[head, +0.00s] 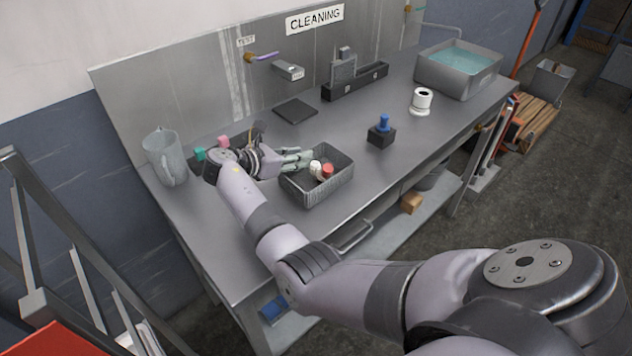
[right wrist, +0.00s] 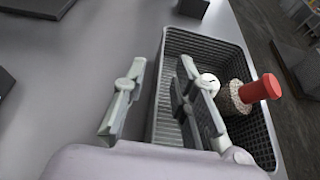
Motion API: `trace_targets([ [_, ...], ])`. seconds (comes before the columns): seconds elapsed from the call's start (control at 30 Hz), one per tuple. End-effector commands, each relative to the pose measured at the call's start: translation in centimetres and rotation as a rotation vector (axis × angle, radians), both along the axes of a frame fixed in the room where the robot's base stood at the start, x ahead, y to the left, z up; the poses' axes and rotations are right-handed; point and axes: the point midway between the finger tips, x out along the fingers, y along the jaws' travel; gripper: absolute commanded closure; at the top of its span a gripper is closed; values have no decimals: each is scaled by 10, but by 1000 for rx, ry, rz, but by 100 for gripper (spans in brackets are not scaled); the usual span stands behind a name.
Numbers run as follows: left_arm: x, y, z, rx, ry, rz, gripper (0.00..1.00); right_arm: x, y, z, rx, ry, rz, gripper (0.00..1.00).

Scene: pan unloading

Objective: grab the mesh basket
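The mesh basket (head: 334,187) is a dark, rectangular open box near the front edge of the metal bench. It holds a white item (head: 315,167) and a red-ended item (head: 327,171). My right gripper (head: 303,158) is at the basket's left end, with its fingers apart. In the right wrist view, the mesh basket (right wrist: 207,46) lies right of centre. One finger of the right gripper (right wrist: 162,68) is outside the basket's near side wall and the other is over its inside. The wall runs between them; I see no grip on it. My left gripper is not in view.
A grey pitcher (head: 165,158) stands at the bench's left end. A blue-topped black block (head: 381,134), a white cylinder (head: 421,100) and a water-filled basin (head: 458,82) stand to the right. A dark flat plate (head: 295,110) lies behind the basket.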

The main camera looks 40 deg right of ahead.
Motion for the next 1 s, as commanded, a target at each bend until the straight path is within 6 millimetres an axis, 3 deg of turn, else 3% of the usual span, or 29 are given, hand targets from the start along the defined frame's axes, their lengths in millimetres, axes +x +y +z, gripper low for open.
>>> trace_targets([
  [0.03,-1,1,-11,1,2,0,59,1,-7,-8,-1,-3,-1,74],
  [0.1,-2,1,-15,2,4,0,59,2,-13,-9,-1,-1,0,74],
  [0.37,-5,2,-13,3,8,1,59,2,-15,-6,0,0,1,75],
  [0.73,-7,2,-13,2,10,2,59,2,-15,-6,0,0,1,100],
  [1.0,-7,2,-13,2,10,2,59,2,-15,-6,0,0,1,100],
])
